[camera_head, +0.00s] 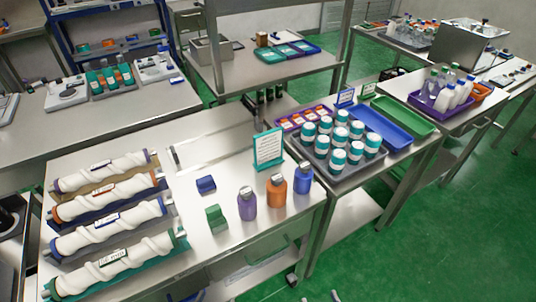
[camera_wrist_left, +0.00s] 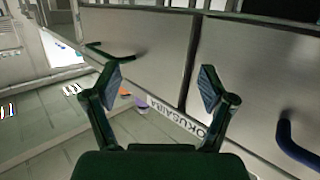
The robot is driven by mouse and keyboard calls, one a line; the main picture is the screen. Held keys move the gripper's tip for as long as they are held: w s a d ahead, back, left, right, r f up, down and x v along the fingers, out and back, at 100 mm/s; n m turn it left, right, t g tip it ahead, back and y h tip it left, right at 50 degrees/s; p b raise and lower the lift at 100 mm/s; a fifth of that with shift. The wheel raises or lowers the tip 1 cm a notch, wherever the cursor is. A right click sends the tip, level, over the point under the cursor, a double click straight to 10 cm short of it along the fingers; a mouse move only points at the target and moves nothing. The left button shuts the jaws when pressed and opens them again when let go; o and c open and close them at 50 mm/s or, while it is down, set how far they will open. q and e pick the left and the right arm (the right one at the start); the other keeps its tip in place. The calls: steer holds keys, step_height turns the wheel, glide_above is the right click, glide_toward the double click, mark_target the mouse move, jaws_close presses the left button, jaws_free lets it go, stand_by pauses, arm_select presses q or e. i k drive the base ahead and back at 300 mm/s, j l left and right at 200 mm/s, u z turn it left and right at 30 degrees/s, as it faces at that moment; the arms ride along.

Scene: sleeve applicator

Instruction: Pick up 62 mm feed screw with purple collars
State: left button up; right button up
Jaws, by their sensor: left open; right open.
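The feed screw with purple collars (camera_head: 104,172) is a white spiral screw with a small label, lying at the back of a row of screws on the left of the steel table. Its purple collar shows at the left end. The label is too small to read. My left gripper (camera_wrist_left: 160,88) is open and empty in the left wrist view, in front of cabinet doors, with no screw near it. My right gripper (camera_head: 322,298) barely shows at the bottom edge of the head view, open and away from the screws.
Screws with orange (camera_head: 107,198), blue (camera_head: 108,228) and green (camera_head: 117,265) collars lie nearer, in cradles. Purple (camera_head: 247,204), orange (camera_head: 276,191) and blue (camera_head: 303,178) bottles stand right of them. A sign (camera_head: 268,149) stands behind. A tray of jars (camera_head: 335,182) is farther right.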

mark_target(97, 173)
steer(key=u, duration=1.3)
